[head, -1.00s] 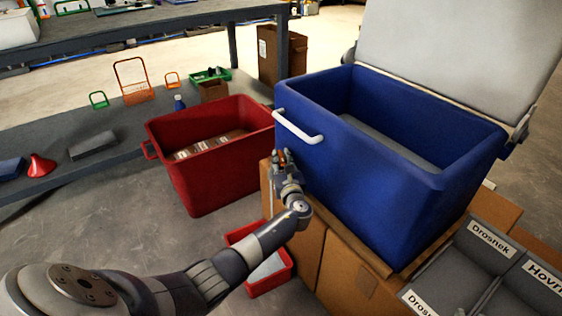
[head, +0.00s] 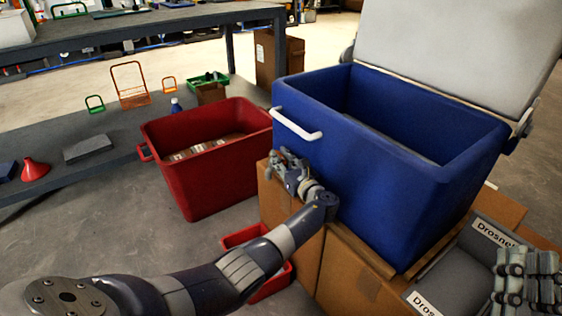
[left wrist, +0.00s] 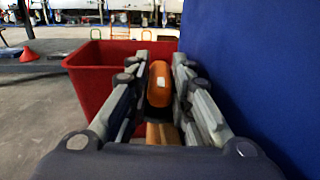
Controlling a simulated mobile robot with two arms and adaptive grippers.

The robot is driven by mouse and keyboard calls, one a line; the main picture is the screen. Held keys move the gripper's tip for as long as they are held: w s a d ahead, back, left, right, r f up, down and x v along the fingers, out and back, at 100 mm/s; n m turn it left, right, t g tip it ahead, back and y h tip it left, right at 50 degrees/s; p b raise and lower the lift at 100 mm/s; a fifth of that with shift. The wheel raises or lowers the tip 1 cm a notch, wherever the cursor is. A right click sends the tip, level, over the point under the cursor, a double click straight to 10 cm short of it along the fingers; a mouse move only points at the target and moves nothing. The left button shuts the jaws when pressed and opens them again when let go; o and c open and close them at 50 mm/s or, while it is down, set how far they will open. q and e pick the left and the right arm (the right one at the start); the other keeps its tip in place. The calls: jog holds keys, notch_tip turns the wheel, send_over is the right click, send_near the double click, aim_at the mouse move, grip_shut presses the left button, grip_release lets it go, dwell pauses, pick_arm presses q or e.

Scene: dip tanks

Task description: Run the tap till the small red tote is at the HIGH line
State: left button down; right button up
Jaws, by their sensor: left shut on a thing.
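The small red tote (head: 230,239) is on the floor below my left forearm, which hides most of it; its level and any HIGH line cannot be made out. The blue tank (head: 400,195) stands above it on cardboard boxes. My left gripper (head: 281,157) is at the tank's left side, below the white handle. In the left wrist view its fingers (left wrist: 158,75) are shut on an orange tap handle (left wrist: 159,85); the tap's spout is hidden. My right gripper (head: 528,262) is at the lower right edge, in front of grey bins; its jaw opening is unclear.
A large red tote (head: 225,175) with packs inside stands on the floor to the left. A low grey shelf (head: 105,180) holds a red funnel (head: 35,169) and orange racks. Labelled grey bins (head: 460,265) are at right. The tank's lid (head: 455,50) is open.

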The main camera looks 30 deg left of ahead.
jog(key=shift+s+r, duration=0.2)
jog(key=shift+r, duration=0.1)
pick_arm(q)
jog(key=c, duration=1.5)
grip_release()
jog(key=shift+r, duration=0.1)
